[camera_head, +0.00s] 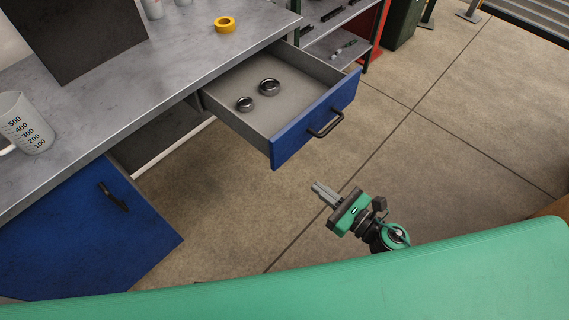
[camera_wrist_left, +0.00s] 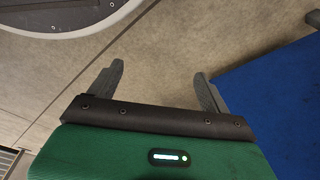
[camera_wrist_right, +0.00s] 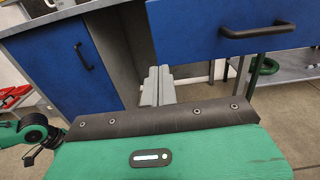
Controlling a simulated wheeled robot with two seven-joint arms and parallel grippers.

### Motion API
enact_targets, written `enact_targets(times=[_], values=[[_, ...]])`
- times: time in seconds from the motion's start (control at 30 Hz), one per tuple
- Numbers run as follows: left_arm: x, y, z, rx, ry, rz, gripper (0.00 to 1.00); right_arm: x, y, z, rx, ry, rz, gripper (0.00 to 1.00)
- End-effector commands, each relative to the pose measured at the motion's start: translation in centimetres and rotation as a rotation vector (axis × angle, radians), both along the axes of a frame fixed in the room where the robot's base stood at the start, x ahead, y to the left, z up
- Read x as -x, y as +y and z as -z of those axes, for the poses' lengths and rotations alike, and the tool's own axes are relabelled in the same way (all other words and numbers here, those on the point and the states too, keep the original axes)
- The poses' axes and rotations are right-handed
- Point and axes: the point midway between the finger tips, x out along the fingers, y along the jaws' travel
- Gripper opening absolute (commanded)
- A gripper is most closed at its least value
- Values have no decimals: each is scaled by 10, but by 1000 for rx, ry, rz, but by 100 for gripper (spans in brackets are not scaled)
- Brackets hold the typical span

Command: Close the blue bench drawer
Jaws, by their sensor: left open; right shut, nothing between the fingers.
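The blue bench drawer (camera_head: 316,118) is pulled well out from under the grey bench top in the head view. Its black handle (camera_head: 326,124) is on the blue front. Two dark metal rings (camera_head: 269,87) lie inside it. My right gripper (camera_head: 318,190) is shut and empty, below and in front of the drawer front, apart from it. In the right wrist view the drawer front (camera_wrist_right: 205,30) and handle show above and right of the fingers. My left gripper (camera_wrist_left: 160,80) is open and empty in the left wrist view; it is hidden in the head view.
A blue cabinet door (camera_head: 90,235) with a dark handle is at the lower left. On the bench top (camera_head: 130,110) are a measuring jug (camera_head: 25,125) and a yellow tape roll (camera_head: 225,25). A shelf (camera_head: 335,35) stands beyond the drawer. Floor (camera_head: 430,150) right of the drawer is clear.

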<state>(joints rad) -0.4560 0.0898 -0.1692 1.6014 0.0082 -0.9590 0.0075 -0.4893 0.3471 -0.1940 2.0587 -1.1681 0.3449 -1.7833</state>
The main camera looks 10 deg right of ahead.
Motion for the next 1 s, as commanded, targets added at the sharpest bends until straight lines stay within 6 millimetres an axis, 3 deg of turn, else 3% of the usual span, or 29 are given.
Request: enact_targets(times=[0.6,1.0], values=[[47,19,70,-19,12,12,81,-73,56,-2,-4,2,2,0],[64,25,87,-23,12,17,81,-93,73,0,-3,4,1,0]])
